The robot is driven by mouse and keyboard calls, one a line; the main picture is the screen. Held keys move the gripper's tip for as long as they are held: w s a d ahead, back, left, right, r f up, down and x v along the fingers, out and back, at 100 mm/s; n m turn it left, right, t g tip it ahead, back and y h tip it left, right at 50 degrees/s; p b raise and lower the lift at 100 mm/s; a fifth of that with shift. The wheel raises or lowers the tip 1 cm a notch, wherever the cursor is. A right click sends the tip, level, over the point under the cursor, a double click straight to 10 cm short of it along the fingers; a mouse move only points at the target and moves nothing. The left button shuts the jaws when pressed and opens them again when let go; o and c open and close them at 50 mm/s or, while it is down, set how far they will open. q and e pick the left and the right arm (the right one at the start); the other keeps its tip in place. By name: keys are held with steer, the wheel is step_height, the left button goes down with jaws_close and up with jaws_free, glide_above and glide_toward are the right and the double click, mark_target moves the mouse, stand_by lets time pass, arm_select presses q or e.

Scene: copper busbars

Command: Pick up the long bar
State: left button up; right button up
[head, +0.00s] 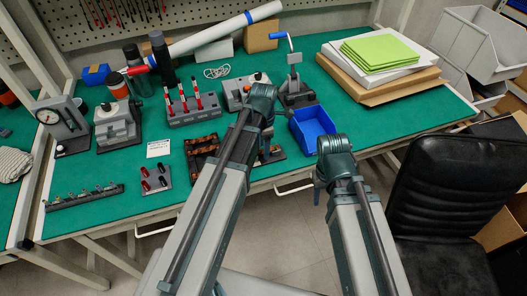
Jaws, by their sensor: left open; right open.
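A dark tray with copper-brown bars (203,148) lies near the front edge of the green bench, left of my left arm. The bars are small in view and partly covered by my arm, so I cannot tell which is the long bar. My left gripper (268,132) points down over the bench, right of the tray, mostly hidden behind its own wrist; it is open. A dark fixture with a copper-coloured part (270,154) shows below it. My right gripper (318,187) hangs beyond the bench's front edge, mostly hidden by its wrist, open and apart from the bars.
A blue bin (311,127) stands right of my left gripper. A rack of red-handled tools (190,108), a lever press (294,80) and a small block with red and black pieces (156,181) stand around. A black chair (445,200) is at right.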

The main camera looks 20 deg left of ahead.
arm_select(q)
steer(key=shift+c, duration=0.3)
jaws_close()
steer(key=shift+r, duration=0.15)
stand_by(0.3)
